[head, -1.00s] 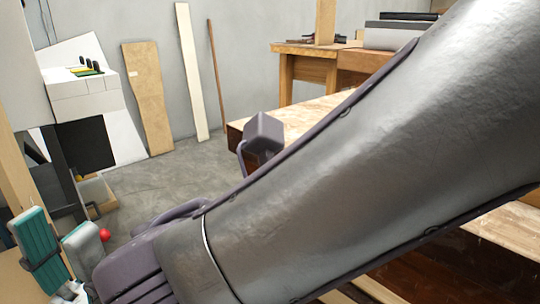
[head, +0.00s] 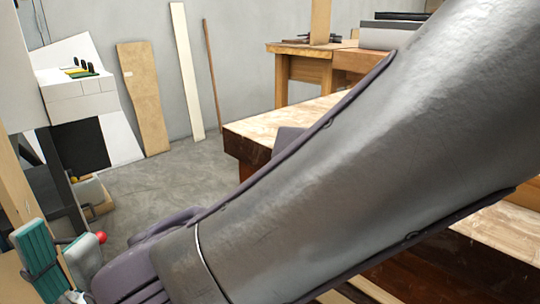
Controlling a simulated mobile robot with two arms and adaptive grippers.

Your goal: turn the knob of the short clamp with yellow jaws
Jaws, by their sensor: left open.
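I cannot make out the short clamp with yellow jaws or its knob for sure. Small green and yellow strips with black upright pegs (head: 82,70) lie on a white box at the upper left, too small to identify. At the lower left stands a teal block with a dark band (head: 36,252), beside a grey part (head: 83,258) with a red ball (head: 101,237). Silvery pieces at the bottom edge, seemingly my left gripper (head: 72,297), are mostly cut off; it is open, and I see nothing held. My large grey arm link hides much of the centre and right. My right gripper is not in view.
A wooden workbench (head: 262,131) runs behind my arm, with another bench (head: 310,68) farther back. Boards (head: 143,98) lean against the grey wall. Bare concrete floor (head: 165,180) lies between the left-hand items and the bench.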

